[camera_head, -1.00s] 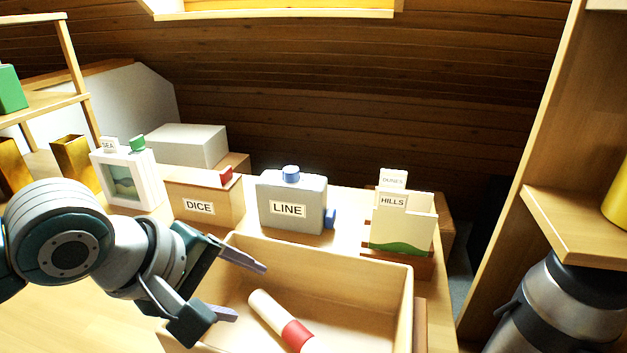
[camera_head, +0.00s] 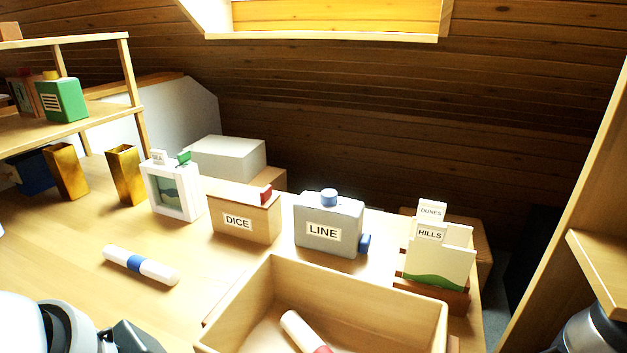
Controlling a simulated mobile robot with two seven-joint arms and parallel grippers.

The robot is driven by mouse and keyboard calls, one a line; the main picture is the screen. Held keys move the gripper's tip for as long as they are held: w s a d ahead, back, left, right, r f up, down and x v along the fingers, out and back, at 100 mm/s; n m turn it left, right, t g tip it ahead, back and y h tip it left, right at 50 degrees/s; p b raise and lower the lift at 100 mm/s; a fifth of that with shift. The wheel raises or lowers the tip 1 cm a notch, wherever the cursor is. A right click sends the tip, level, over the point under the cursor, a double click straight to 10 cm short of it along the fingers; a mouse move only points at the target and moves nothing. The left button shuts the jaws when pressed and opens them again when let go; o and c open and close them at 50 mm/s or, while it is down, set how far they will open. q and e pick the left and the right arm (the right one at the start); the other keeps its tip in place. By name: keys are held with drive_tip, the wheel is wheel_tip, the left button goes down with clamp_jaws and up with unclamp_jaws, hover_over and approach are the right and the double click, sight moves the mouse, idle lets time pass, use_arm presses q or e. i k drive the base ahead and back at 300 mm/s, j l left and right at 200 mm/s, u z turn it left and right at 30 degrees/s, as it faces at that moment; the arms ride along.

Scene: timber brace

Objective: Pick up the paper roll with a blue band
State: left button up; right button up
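The paper roll with a blue band (camera_head: 140,264) lies on the table at the left, white at both ends with the blue band around its middle. It lies apart from other objects. Part of my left arm shows at the bottom left, below the roll in the picture; its fingertips are out of view. My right gripper is not in view; a piece of dark and grey hardware shows at the bottom right corner.
A wooden box (camera_head: 432,318) at the front holds a second roll with a red band (camera_head: 300,328). Behind stand a DICE box (camera_head: 243,222), a grey LINE box (camera_head: 328,218), a HILLS holder (camera_head: 440,262), a white frame (camera_head: 172,190) and brass vases (camera_head: 126,175). Table around the blue-banded roll is clear.

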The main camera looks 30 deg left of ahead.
sight(170, 276)
drive_tip(key=u, duration=2.05)
